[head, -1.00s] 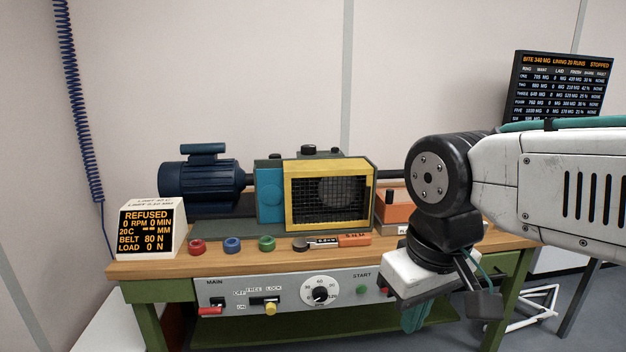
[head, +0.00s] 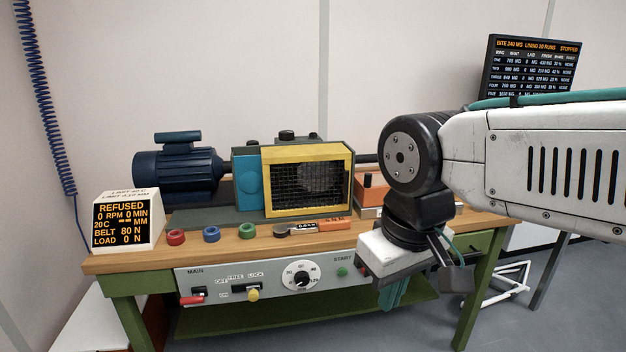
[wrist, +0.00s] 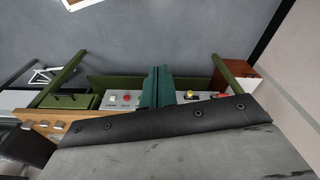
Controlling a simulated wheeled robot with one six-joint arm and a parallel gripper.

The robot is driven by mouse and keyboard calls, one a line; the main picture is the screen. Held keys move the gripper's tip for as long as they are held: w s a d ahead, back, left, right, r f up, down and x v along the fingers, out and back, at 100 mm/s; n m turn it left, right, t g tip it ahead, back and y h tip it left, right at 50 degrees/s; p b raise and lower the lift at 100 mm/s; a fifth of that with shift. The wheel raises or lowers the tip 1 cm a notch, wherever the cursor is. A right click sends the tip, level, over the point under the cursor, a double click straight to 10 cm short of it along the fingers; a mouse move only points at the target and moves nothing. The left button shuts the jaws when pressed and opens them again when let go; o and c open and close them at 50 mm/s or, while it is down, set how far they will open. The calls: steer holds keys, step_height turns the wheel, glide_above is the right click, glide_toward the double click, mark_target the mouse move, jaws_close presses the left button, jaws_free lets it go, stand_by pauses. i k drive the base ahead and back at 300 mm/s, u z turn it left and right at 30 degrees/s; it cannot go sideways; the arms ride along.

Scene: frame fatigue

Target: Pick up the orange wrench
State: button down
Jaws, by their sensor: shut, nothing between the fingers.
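The orange wrench (head: 335,225) lies on the front part of the wooden bench top, below the yellow guard. Its orange handle points right, with a pale label in the middle and a dark round head at the left. My gripper (head: 393,293) hangs to the right of the wrench, in front of the bench, pointing down. Its teal fingers are together with nothing between them; they also show shut in the wrist view (wrist: 157,88). The wrench cannot be made out in the wrist view.
Red (head: 176,237), blue (head: 212,234) and green (head: 243,230) rings sit left of the wrench. The yellow-framed mesh guard (head: 308,180) stands right behind it. An orange box (head: 372,190) is at the right. A control panel (head: 260,278) with knobs runs along the bench front.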

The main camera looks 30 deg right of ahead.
mark_target(342, 223)
steer(key=z, duration=0.05)
steer(key=k, duration=0.55)
steer(key=z, duration=0.2)
steer(key=i, duration=1.6)
steer(key=u, duration=0.75)
